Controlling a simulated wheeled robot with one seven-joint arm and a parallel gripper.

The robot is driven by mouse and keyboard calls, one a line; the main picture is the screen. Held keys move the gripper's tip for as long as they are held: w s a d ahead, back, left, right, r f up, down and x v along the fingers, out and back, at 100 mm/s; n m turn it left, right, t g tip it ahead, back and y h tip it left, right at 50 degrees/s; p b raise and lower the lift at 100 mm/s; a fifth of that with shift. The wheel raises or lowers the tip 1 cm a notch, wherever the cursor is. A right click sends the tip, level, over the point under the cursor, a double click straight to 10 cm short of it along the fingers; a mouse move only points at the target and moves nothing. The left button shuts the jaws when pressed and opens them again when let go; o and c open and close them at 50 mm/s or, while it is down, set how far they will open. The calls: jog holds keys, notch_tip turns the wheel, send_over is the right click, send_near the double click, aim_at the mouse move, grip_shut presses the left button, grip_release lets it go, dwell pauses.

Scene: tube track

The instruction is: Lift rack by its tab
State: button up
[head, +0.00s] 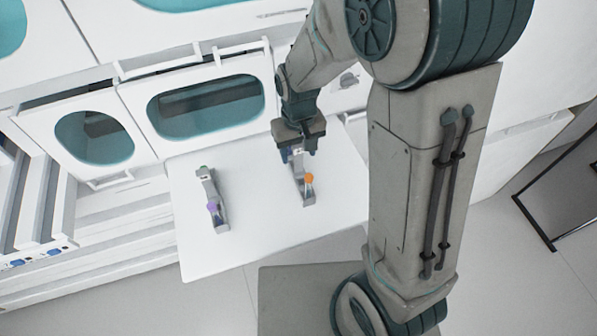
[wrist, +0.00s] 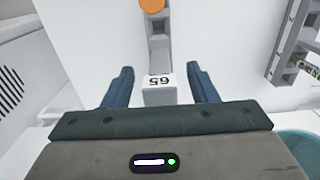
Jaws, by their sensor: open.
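In the wrist view the rack (wrist: 159,50) runs up the picture, and the orange cap (wrist: 152,5) is cut by the top edge. Its pale tab (wrist: 159,92) carries a dark number, seen upside down, and sits between my two blue fingers. My gripper (wrist: 160,75) is open, with a visible gap on both sides of the tab. The tab's height relative to the fingertips is hard to tell.
A second grey rack (head: 218,208) with a purple-capped tube and a green cap stands to the left on the white table (head: 258,230); part of it shows at upper right in the wrist view (wrist: 290,45). White cabinets with teal windows (head: 207,105) stand behind the table.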

grip_shut()
jog(key=shift+r, duration=0.1)
